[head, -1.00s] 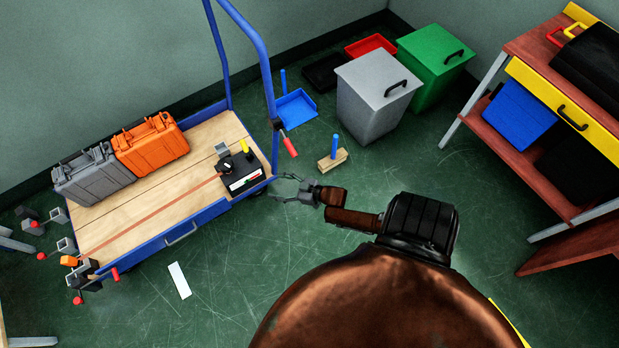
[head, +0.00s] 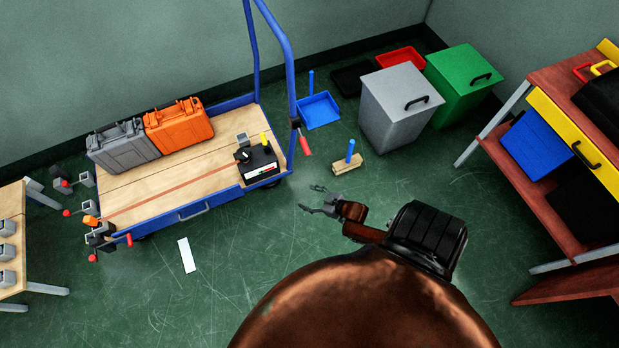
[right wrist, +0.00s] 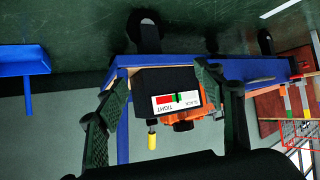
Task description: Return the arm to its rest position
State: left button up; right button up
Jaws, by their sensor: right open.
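My right gripper (head: 318,202) is open and empty in the head view, over the green floor to the right of the flatbed cart's front corner. Its two fingers also show in the right wrist view (right wrist: 160,115), spread apart. Between them, farther off, is a black box (right wrist: 165,95) with a red, white and green gauge and a yellow-handled lever. In the head view this black box (head: 258,166) sits on the right end of the cart's wooden deck, apart from the gripper. My left gripper does not show.
The blue-framed cart (head: 190,207) carries a grey case (head: 123,147) and an orange case (head: 179,126). Behind the gripper stand a wooden brush (head: 348,163), a blue dustpan (head: 318,110), a grey bin (head: 398,115) and a green bin (head: 462,85). A shelf bench (head: 555,120) is at right.

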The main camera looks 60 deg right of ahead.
dwell(0.3)
